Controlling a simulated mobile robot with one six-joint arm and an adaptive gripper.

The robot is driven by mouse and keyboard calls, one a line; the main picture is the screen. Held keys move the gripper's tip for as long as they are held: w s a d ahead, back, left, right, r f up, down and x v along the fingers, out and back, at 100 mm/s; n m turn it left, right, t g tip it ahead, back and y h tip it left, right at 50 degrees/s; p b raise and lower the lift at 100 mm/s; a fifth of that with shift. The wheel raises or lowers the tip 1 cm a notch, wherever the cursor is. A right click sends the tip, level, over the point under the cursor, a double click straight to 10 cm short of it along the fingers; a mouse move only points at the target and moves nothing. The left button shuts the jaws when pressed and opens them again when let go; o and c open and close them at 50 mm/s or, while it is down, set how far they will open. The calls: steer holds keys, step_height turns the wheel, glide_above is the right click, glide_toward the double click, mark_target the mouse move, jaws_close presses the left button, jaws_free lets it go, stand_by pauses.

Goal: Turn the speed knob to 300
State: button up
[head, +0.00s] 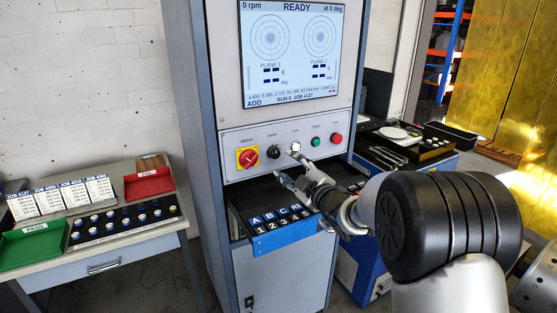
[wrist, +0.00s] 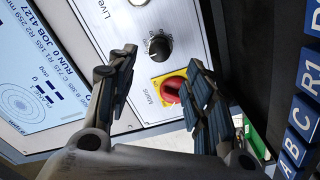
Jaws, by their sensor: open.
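The speed knob (head: 273,152) is a small black dial on the white control panel, between the red-on-yellow mains switch (head: 248,157) and the live control. In the wrist view the speed knob (wrist: 159,47) shows near the top middle, with the mains switch (wrist: 172,90) below it. The scale marks are too small to read. My gripper (head: 288,168) is open and empty in front of the panel, a little right of and below the knob in the head view. In the wrist view its fingers (wrist: 162,68) stand either side of the knob's line, apparently short of it.
The screen (head: 292,50) reads READY, 0 rpm. Green (head: 316,142) and red (head: 336,139) buttons sit right of the knob. Below the panel is a drawer with a blue lettered front (head: 283,233). A table with trays (head: 150,182) stands left.

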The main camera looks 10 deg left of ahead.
mark_target(276, 155)
steer(key=x, duration=0.7)
steer(key=shift+w+a+b, duration=0.1)
steer(key=shift+w+b, duration=0.15)
steer(key=shift+b, duration=0.15)
steer(key=c, duration=1.1)
